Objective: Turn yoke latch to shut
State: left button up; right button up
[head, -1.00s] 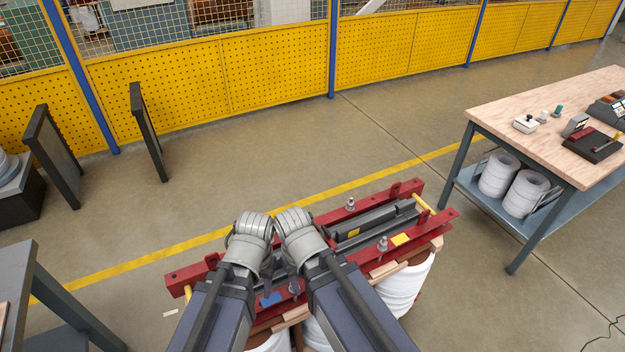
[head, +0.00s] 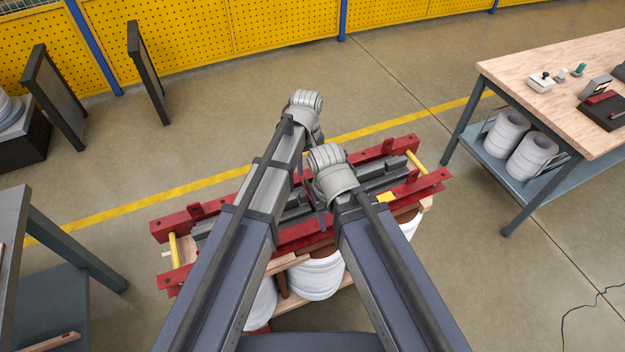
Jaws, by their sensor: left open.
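The red yoke frame (head: 287,236) lies across coils at the centre, with grey core bars (head: 385,176) between its rails. I cannot make out which part is the latch or how it is turned. A yellow bar spans the yoke's left end (head: 173,250) and another spans its right end (head: 416,162). A yellow tag (head: 386,197) sits on the near rail. My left gripper (head: 300,168) is open over the yoke's far middle, partly hidden by the arms. My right gripper (head: 322,218) points down at the near rail; its jaw gap is not clear.
White coils (head: 315,278) stand under the yoke. A wooden-topped bench (head: 540,75) with small tools is at right, with more coils on its lower shelf. A dark table (head: 15,225) is at left.

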aim_at(308, 184)
pick_arm(q)
jog(key=shift+f+b, duration=3.75)
jog(key=shift+f, duration=0.15)
jog(key=shift+c, duration=0.2)
grip_shut()
